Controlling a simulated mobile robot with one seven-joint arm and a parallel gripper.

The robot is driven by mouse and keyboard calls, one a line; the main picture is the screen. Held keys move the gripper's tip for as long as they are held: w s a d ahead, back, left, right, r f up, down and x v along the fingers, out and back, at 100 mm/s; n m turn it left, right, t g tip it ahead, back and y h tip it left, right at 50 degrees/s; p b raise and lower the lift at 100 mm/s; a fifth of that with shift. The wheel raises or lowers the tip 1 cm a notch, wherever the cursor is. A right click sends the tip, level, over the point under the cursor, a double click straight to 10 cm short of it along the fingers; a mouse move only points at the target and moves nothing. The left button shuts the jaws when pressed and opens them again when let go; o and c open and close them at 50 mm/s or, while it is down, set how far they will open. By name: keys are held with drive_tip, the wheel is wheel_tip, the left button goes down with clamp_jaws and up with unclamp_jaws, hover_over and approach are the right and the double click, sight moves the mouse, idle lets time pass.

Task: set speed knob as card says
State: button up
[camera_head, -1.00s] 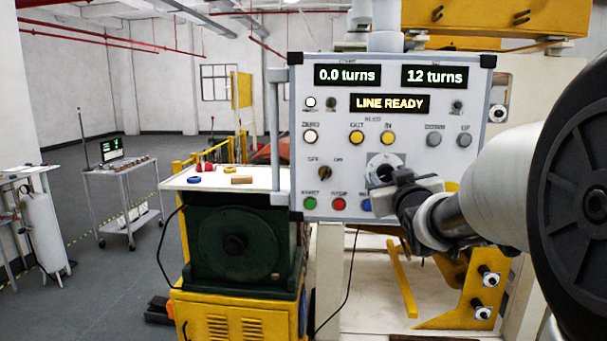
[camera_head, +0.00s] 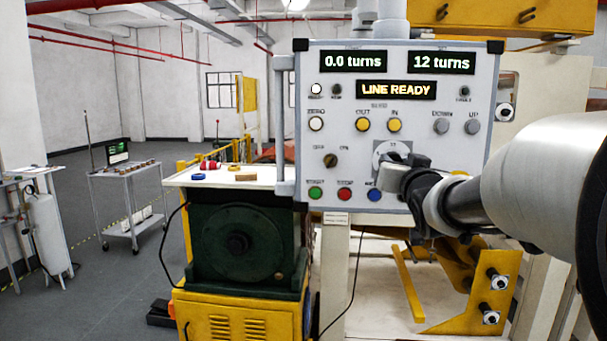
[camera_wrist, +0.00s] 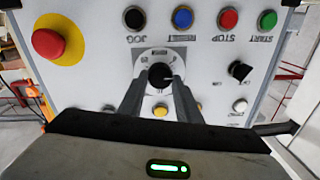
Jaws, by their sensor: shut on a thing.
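The grey control panel (camera_head: 300,110) stands upright in front of me. The speed knob is a dark round knob (camera_wrist: 160,74) on a pale square dial plate (camera_head: 379,154); in the head view my gripper hides most of it. My gripper (camera_head: 394,172) reaches in from the right at the dial. In the wrist view, which is upside down, my gripper's two dark fingers (camera_wrist: 156,88) are closed around the knob. The dial marks are too small to read. I cannot make out a card with a speed setting.
Panel displays read "0.0 turns" (camera_head: 353,62), "12 turns" (camera_head: 441,63) and "LINE READY" (camera_head: 396,90). A white-topped bench (camera_head: 268,180) stands left.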

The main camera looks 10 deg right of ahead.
drive_tip(key=shift+f+m+b, duration=0.15)
drive_tip(key=shift+m+b, duration=1.55)
drive_tip(key=shift+m, duration=0.7)
drive_tip(key=o, duration=1.1)
drive_tip(key=shift+s, duration=0.1)
drive_tip(key=b+v, duration=0.1)
drive_tip(key=v, duration=0.7)
drive_tip(key=b+v, duration=0.1)
drive_tip(key=v, duration=0.8)
drive_tip(key=shift+s+a+f, duration=0.1)
drive_tip(key=shift+a, duration=0.15)
